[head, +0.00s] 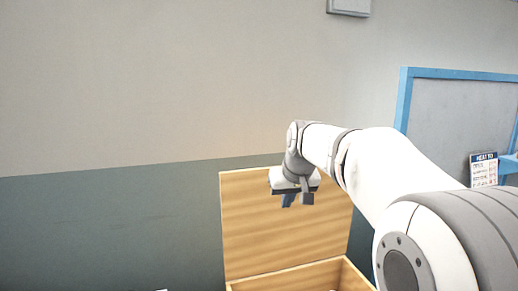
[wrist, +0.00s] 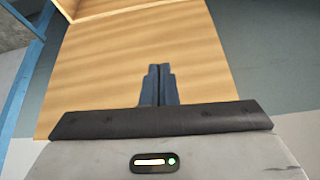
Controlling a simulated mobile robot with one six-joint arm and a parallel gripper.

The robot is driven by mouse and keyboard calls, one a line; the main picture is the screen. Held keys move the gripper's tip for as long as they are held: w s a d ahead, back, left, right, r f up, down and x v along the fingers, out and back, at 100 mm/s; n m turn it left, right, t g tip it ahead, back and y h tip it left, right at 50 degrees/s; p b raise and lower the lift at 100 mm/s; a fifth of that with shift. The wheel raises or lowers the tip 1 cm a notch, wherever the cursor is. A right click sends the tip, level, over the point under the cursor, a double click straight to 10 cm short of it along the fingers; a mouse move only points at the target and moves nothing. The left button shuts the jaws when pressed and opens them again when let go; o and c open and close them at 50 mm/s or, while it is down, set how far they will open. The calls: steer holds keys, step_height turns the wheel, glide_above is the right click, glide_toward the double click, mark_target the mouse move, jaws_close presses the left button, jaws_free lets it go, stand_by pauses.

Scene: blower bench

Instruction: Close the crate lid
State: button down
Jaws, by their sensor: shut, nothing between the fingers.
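The wooden crate (head: 290,281) shows at the bottom of the head view, cut off by the frame edge. Its lid (head: 250,235) stands open and upright at the back of the crate. In the wrist view the lid (wrist: 100,70) fills the middle as a plain wooden panel, with a bit of the crate (wrist: 100,8) at the top edge. My gripper (head: 291,203) is in front of the lid's upper part, fingers pointing down. Its blue fingers are together and empty in the wrist view (wrist: 158,72). I cannot tell whether they touch the lid.
A blue-framed grey board (head: 450,115) stands at the right, with a printed sign (head: 484,170) near it. A grey-and-green wall (head: 110,160) is behind the crate. The space left of the lid looks clear.

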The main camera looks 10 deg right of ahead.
steer(key=w+r+n+t+p, duration=0.1)
steer(key=w+r+p, duration=0.1)
steer(key=w+r, duration=0.5)
steer(key=w+r+t+p, duration=0.1)
steer(key=w+r+p, duration=0.3)
steer(key=w, duration=0.5)
steer(key=shift+y, duration=0.4)
steer(key=w+f, duration=0.1)
steer(key=f, duration=0.1)
steer(key=w+a+f+p, duration=0.1)
steer(key=f, duration=0.1)
steer(key=w+f+p, duration=0.1)
steer(key=f, duration=0.1)
steer(key=shift+a+f, duration=0.2)
steer(key=shift+f, duration=0.15)
steer(key=shift+s+f, duration=0.1)
steer(key=shift+f, duration=0.1)
steer(key=shift+s, duration=0.1)
